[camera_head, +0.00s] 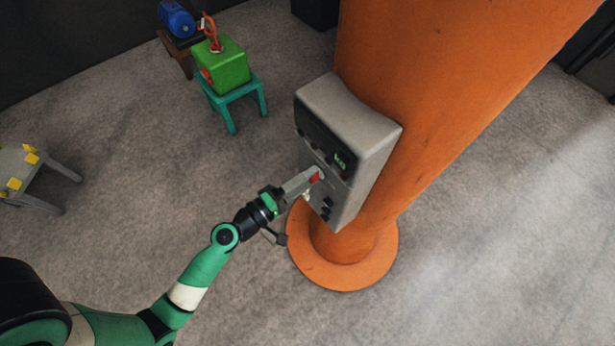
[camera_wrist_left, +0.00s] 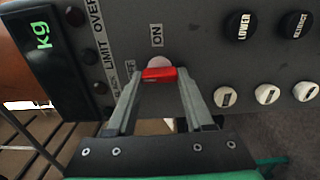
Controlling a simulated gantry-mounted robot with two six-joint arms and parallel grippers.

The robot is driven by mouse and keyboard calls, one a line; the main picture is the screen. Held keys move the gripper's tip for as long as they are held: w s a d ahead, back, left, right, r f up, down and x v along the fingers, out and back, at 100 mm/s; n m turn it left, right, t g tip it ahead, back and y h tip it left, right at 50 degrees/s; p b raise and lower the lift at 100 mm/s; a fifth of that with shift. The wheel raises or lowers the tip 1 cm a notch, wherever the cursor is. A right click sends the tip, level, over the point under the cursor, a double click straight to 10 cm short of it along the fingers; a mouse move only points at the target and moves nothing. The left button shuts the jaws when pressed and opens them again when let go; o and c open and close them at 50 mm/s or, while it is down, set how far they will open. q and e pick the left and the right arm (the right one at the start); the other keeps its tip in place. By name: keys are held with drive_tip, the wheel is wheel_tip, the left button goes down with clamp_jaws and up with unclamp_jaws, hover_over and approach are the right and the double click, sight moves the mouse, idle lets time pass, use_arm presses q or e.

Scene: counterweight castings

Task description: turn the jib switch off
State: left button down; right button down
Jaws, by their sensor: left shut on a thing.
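The jib switch has a red handle (camera_wrist_left: 160,74) on the front of a grey control box (camera_head: 345,110). In the left wrist view the word ON stands beyond the handle, and an OFF label, partly hidden, is beside the left finger. My left gripper (camera_head: 314,178) reaches the box front from the left. Its two fingers are closed on the red handle, which also shows in the head view (camera_head: 316,176). The fingers hide part of the switch's base. My right gripper is not in view.
The box is fixed to a thick orange column (camera_head: 430,90) with a round base. Black LOWER (camera_wrist_left: 240,25) and RETRACT (camera_wrist_left: 298,24) buttons and several white knobs sit nearby. A green block (camera_head: 222,65) stands on a teal stool.

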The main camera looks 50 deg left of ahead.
use_arm(q)
drive_tip(key=shift+c, duration=1.4)
unclamp_jaws()
drive_tip(key=s+b, duration=0.4)
drive_tip(key=s, duration=0.7)
drive_tip(key=shift+s, duration=0.35)
drive_tip(key=shift+a, duration=0.15)
